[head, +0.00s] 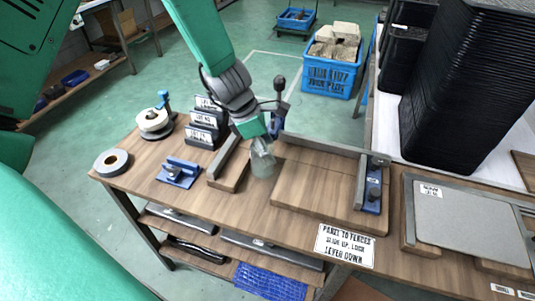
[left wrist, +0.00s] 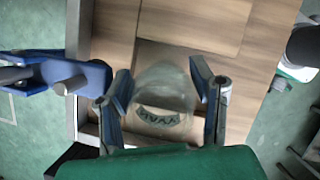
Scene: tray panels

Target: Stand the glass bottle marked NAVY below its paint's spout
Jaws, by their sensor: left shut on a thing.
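My left gripper (head: 262,142) is shut on a clear glass bottle (head: 263,164) over the wooden bench. The bottle also shows between the two fingers in the left wrist view (left wrist: 163,82), with dark lettering that appears to read NAVY, upside down there. I cannot tell whether the bottle's base touches the bench. My left gripper's fingers (left wrist: 161,88) lie on either side of it. No paint or spout can be made out in either view. My right gripper is not in view.
The bench (head: 235,205) carries wooden boards with metal fences (head: 318,146), blue clamps (head: 180,172), tape rolls (head: 112,161) and a rack of dark labelled panels (head: 203,125). A framed grey panel (head: 455,205) lies at the right. Black stacked trays (head: 470,80) stand behind it.

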